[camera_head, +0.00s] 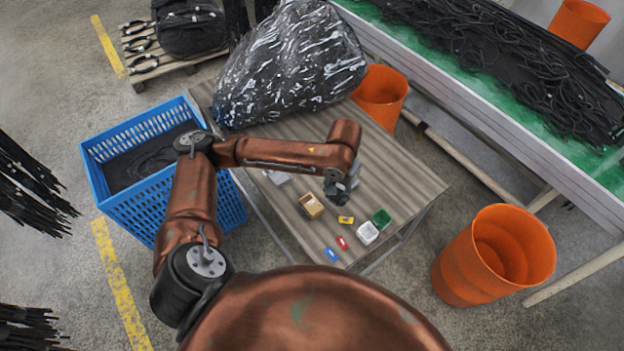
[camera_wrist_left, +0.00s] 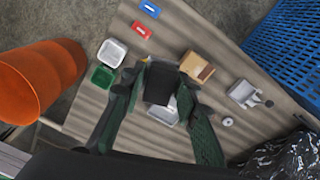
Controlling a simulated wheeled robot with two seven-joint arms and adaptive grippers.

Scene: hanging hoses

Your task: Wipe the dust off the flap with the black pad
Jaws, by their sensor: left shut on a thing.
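My left gripper (camera_head: 338,194) is over the right part of the ribbed table (camera_head: 415,190). In the left wrist view the gripper (camera_wrist_left: 161,86) is shut on the black pad (camera_wrist_left: 160,80), a dark block between its fingers. A pale grey tray-like thing (camera_wrist_left: 160,116) lies below the pad, partly hidden by the gripper. A tan box (camera_head: 311,205) stands beside the gripper and also shows in the wrist view (camera_wrist_left: 196,67). A grey piece (camera_wrist_left: 243,93) lies farther off. I cannot tell which of these carries the flap, and I see no clear dust. My right gripper is not in view.
A white container (camera_head: 367,233), a green container (camera_head: 381,219) and small yellow (camera_head: 346,220), red (camera_head: 342,243) and blue (camera_head: 331,254) pieces lie near the table's front edge. A black plastic bag (camera_head: 290,70), blue crate (camera_head: 120,140) and orange bin (camera_head: 493,256) stand around.

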